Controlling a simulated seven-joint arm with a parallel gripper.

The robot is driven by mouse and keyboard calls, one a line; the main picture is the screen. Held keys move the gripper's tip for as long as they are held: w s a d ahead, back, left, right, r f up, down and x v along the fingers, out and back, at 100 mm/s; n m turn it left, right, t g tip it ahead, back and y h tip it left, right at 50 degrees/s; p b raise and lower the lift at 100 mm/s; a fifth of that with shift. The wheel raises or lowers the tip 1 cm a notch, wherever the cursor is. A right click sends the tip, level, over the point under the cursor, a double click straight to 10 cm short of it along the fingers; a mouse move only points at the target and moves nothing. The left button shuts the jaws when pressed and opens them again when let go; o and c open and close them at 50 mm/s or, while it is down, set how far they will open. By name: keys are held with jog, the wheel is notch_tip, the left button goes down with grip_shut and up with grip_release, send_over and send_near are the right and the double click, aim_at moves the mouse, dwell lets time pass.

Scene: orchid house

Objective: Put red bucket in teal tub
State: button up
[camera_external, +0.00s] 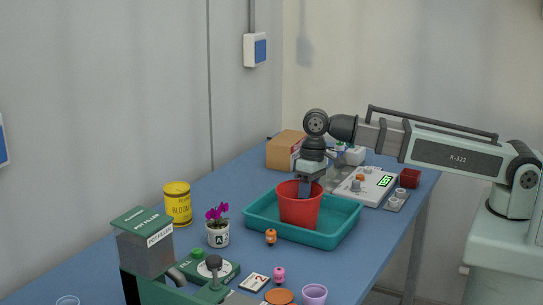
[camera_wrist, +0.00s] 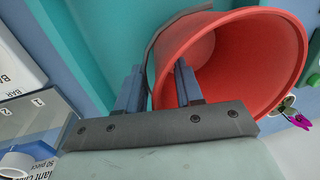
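The red bucket (camera_external: 301,212) stands upright inside the teal tub (camera_external: 331,240), its lower part hidden by the tub's front wall. I cannot tell whether its base rests on the tub floor. My gripper (camera_external: 304,188) points down at the bucket's rim. In the wrist view the bucket (camera_wrist: 259,55) fills the upper right. The fingers of my gripper (camera_wrist: 158,85) stand apart, one outside the bucket wall and one inside its mouth. A gap shows between them, and they do not look clamped on the wall. The teal tub (camera_wrist: 75,35) lies behind.
A cardboard box (camera_external: 282,152) and a white device (camera_external: 364,185) stand behind the tub. A small red container (camera_external: 409,178) is at the right. A potted orchid (camera_external: 218,232), yellow tin (camera_external: 177,204) and small orange figure (camera_external: 271,237) stand left and in front.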

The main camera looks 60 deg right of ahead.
notch_tip(320, 180, up, 12)
jog(key=d, duration=0.2)
jog(key=shift+f, duration=0.25)
